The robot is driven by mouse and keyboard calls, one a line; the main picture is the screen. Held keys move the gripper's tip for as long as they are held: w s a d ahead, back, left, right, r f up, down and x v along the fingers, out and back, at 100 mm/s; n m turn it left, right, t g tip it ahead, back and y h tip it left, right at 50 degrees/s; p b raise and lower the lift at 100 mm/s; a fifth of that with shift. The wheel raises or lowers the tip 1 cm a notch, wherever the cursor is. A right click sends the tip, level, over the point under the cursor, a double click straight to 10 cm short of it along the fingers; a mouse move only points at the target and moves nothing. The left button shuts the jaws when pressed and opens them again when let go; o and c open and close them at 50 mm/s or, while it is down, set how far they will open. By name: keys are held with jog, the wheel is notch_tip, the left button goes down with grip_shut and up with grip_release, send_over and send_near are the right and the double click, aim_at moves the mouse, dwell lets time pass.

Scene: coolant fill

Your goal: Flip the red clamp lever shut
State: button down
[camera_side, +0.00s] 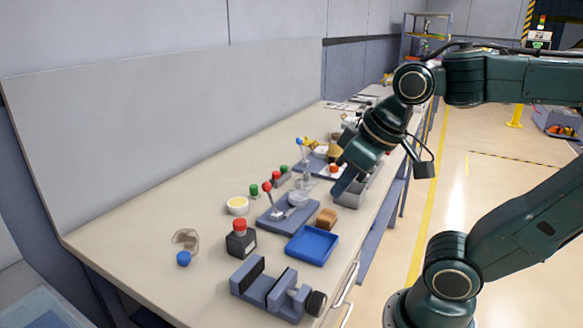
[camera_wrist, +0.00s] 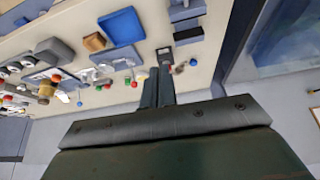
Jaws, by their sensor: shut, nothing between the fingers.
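The red clamp lever (camera_side: 268,189) has a red ball knob and stands raised, leaning a little, on a blue-grey clamp base (camera_side: 270,221) in the side view. A clear glass-like part stands on the same base. In the wrist view the clamp base (camera_wrist: 117,56) lies left of my fingers, with a red knob (camera_wrist: 127,80) below it. My gripper (camera_side: 340,188) points down to the right of the clamp, apart from the lever. Its fingers (camera_wrist: 158,73) are together and empty in the wrist view.
A blue tray (camera_side: 312,246) and brown block (camera_side: 327,218) sit right of the clamp. A dark red-capped bottle (camera_side: 241,243) and a vise (camera_side: 278,291) stand nearer the front. Another fixture with a blue knob (camera_side: 298,142) stands behind.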

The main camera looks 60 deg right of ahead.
jog(key=w+d+m+g+h, duration=0.2)
jog(key=w+m, duration=0.1)
jog(key=w, duration=0.8)
jog(key=w+d+m+g+h, duration=0.1)
jog(key=w+d+m+h, duration=0.15)
jog(key=w, duration=0.85)
jog(key=w+a+f+m+g+h, duration=0.2)
jog(key=w+f, duration=0.5)
jog(key=shift+w, duration=0.2)
jog(key=shift+d+m+h, duration=0.1)
jog(key=shift+m+h, duration=0.15)
jog(key=s+d+f, duration=0.2)
jog(key=d+f, duration=0.5)
jog(key=d, duration=0.2)
